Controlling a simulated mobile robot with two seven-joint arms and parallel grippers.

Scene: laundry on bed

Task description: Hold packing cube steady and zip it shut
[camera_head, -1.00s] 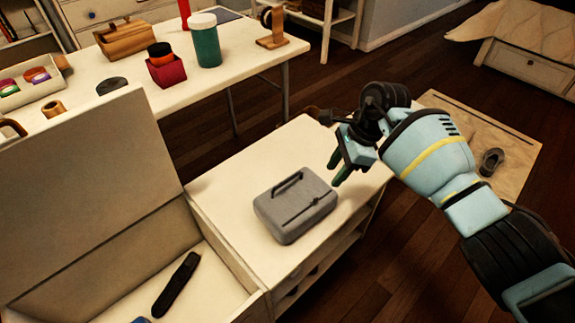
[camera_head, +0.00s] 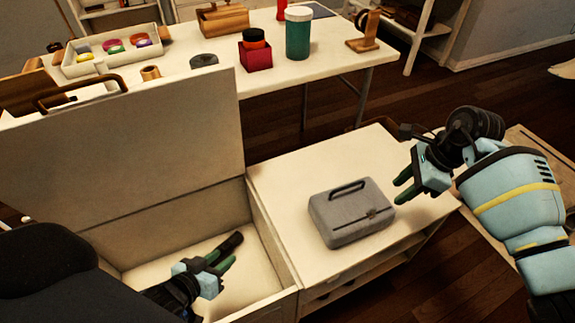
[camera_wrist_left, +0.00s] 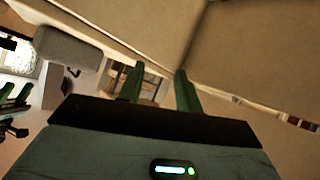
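The grey packing cube (camera_head: 335,222) lies flat on the cream cabinet top, with a handle strap on its top and a dark zip line with a small pull at its right side. It also shows in the left wrist view (camera_wrist_left: 68,46). My left gripper (camera_head: 227,256) is open and empty, over the open chest to the left of the cube. Its two green fingers stand apart in the left wrist view (camera_wrist_left: 160,80). My right gripper (camera_head: 402,187) is open and empty, just right of the cube and above the cabinet's right edge, not touching the cube.
The open chest (camera_head: 262,215) with its raised lid (camera_head: 130,150) stands left of the cabinet top (camera_head: 290,165). A table (camera_head: 190,90) with jars and boxes stands behind. The cabinet top around the cube is clear.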

